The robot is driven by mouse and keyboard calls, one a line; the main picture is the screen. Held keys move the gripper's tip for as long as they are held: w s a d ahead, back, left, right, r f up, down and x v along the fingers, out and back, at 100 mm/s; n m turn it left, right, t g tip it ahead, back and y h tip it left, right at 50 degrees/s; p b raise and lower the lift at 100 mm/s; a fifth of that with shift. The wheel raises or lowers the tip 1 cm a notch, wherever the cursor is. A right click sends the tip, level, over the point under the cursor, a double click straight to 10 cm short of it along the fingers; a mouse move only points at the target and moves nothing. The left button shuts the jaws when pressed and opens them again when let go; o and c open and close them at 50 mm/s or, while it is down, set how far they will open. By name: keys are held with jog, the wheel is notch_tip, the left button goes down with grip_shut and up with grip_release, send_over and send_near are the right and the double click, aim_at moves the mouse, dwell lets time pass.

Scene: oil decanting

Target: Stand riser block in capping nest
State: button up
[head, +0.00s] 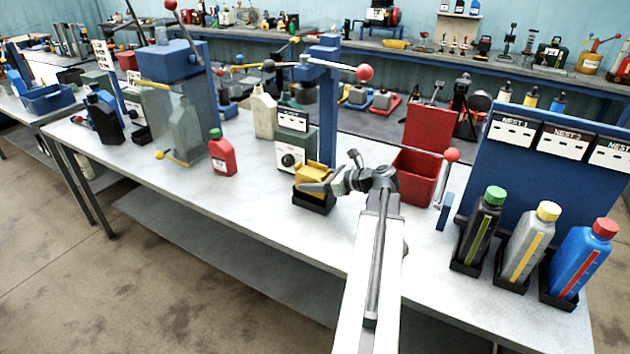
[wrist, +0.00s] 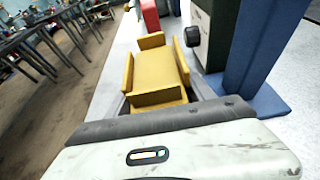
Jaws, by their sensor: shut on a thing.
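The yellow riser block (head: 309,174) sits at the black capping nest (head: 314,203), at the foot of a blue lever press (head: 327,110). The block looks upright and low in the nest; I cannot tell whether it rests on the nest floor. My gripper (head: 318,186) reaches it from the right and is shut on it. In the wrist view the yellow block (wrist: 156,72) lies just beyond the grey edge of my gripper, with raised yellow side pieces. The fingertips are hard to make out, and most of the nest is hidden there.
A grey-green box with a dial (head: 293,145) stands behind the nest. A red jug (head: 222,153) is to the left, a red open bin (head: 417,175) to the right. Capped bottles (head: 524,243) stand in black nests at the right. The table front left of the nest is clear.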

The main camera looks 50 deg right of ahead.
jog(key=shift+s+a+f+g, duration=0.2)
jog(key=shift+s+f+g, duration=0.1)
jog(key=shift+f, duration=0.35)
jog(key=o, duration=1.8)
jog(key=shift+a+r, duration=0.1)
jog(key=shift+a, duration=0.05)
jog(key=shift+s+d+r+p, duration=0.25)
jog(key=shift+s+p, duration=0.05)
jog(key=shift+s, duration=0.05)
jog(key=p+v, duration=0.2)
jog(key=v, duration=0.5)
jog(key=shift+a+r+p, duration=0.15)
jog(key=shift+r+p, duration=0.15)
jog(key=shift+p, duration=0.1)
jog(key=shift+w, duration=0.1)
